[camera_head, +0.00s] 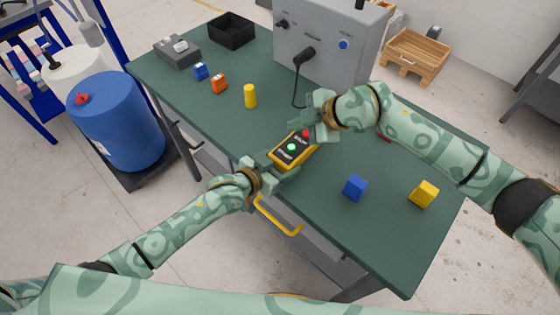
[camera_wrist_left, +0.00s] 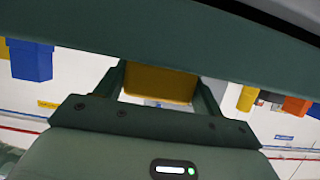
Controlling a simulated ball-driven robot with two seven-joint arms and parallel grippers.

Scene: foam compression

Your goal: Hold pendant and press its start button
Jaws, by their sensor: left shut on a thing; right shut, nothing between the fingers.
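The pendant (camera_head: 300,154) is a yellow-edged box with a dark face, a green button (camera_head: 291,147) and a red button (camera_head: 306,133). My left gripper (camera_head: 283,163) is shut on its near left end and holds it over the table's front part. In the left wrist view the yellow pendant body (camera_wrist_left: 160,83) sits between the two fingers. My right gripper (camera_head: 311,130) is shut and empty by the pendant's far right end, close to the red button. Whether it touches the pendant I cannot tell. The green button is uncovered.
The green table (camera_head: 320,195) carries a blue cube (camera_head: 355,187), a yellow cube (camera_head: 424,194), a yellow cylinder (camera_head: 250,96), and small orange (camera_head: 219,84) and blue (camera_head: 201,71) blocks. A grey machine (camera_head: 330,45) with a black plug and cable stands behind. A black bin (camera_head: 232,30) is at back left.

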